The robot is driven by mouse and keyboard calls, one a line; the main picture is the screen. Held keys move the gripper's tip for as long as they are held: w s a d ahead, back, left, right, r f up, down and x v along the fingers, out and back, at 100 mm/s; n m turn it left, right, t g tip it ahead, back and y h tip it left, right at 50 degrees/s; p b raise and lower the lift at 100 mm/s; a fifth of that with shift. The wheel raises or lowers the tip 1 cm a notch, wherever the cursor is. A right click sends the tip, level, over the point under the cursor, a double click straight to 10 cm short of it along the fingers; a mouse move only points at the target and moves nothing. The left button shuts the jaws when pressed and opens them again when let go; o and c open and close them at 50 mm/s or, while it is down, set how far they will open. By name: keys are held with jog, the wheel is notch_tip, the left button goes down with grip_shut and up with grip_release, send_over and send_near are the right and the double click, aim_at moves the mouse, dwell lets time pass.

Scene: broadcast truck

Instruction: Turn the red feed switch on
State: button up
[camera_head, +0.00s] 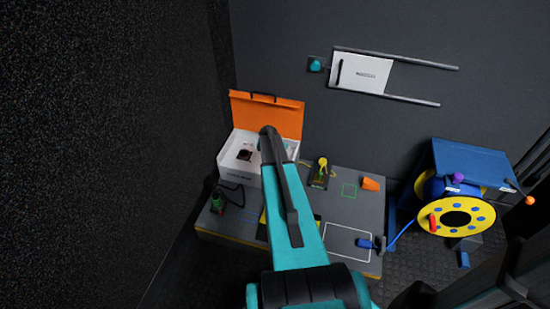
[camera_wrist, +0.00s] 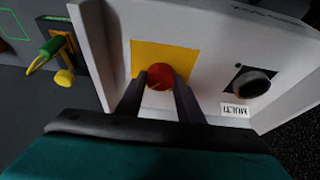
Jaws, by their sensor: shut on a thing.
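The red feed switch (camera_wrist: 160,74) is a round red knob on a yellow plate (camera_wrist: 147,53) inside a white box, seen in the wrist view. My gripper (camera_wrist: 160,84) has its two dark fingers on either side of the knob and is shut on it. In the head view the white box (camera_head: 240,152) stands on the table with its orange lid (camera_head: 265,112) raised. There my arm covers the box's right part, and the red switch and my fingertips are hidden. Whether the switch is on or off cannot be told.
A dark round knob (camera_wrist: 249,84) sits beside the yellow plate, above a "MULTI" label (camera_wrist: 235,111). On the table are a green-and-yellow connector (camera_head: 321,168) and an orange piece (camera_head: 370,184). A yellow cable reel (camera_head: 481,216) stands at the right.

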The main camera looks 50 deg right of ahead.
jog(key=shift+s+d, duration=0.1)
jog(key=o, duration=1.1)
jog(key=shift+c, duration=0.2)
jog(key=shift+r, duration=0.1)
jog(key=p+v, duration=0.2)
jog(key=v, duration=1.1)
jog(key=shift+r, duration=0.3)
